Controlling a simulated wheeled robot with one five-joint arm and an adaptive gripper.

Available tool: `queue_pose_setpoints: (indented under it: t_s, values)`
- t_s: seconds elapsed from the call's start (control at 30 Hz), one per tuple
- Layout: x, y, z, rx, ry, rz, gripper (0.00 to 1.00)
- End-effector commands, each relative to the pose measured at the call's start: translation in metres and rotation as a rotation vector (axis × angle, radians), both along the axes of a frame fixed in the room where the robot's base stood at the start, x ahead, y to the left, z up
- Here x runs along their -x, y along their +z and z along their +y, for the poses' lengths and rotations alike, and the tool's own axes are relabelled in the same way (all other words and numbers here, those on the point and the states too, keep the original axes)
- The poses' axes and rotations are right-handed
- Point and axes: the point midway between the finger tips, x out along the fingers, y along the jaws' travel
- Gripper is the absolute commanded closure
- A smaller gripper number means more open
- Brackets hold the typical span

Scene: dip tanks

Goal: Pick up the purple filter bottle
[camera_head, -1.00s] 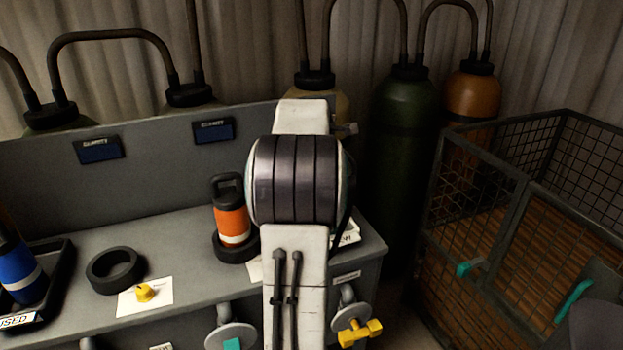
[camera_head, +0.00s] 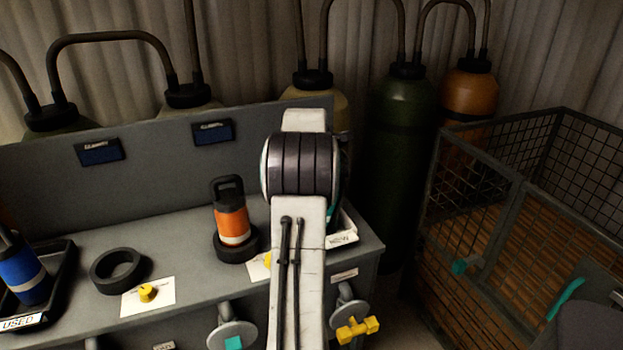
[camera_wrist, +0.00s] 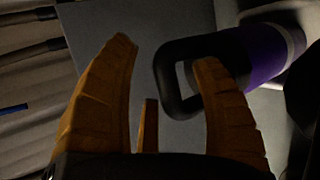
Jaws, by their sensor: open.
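The purple filter bottle (camera_wrist: 264,55) shows in the wrist view at the upper right, with a black loop handle (camera_wrist: 168,78) at its left end. My gripper (camera_wrist: 165,50) is open, its orange fingers spread apart. The right finger overlaps the handle in the picture, and part of the handle loop lies between the fingers. I cannot tell whether they touch. In the head view my arm hides the gripper and the purple bottle.
An orange bottle (camera_head: 232,222) stands in a black ring on the grey bench (camera_head: 190,240). An empty black ring (camera_head: 117,271) is left of it. A blue bottle (camera_head: 20,268) sits in a tray marked USED. A wire cage (camera_head: 500,235) stands at right.

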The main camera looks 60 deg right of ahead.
Motion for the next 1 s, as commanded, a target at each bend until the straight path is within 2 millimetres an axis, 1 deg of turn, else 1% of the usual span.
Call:
queue_pose_setpoints:
  t_s: [0.2, 0.23, 0.9, 0.93, 1.0]
  values:
    - [-0.0003, -0.0006, -0.0004, 0.0, 0.0, 0.0, 0.41]
    - [-0.0003, -0.0005, -0.0003, 0.0, 0.0, 0.0, 0.39]
    - [-0.0002, -0.0004, -0.0001, 0.0, 0.0, 0.0, 0.98]
    - [-0.0002, -0.0004, -0.0001, 0.0, 0.0, 0.0, 1.0]
    - [-0.0002, -0.0004, -0.0001, 0.0, 0.0, 0.0, 1.0]
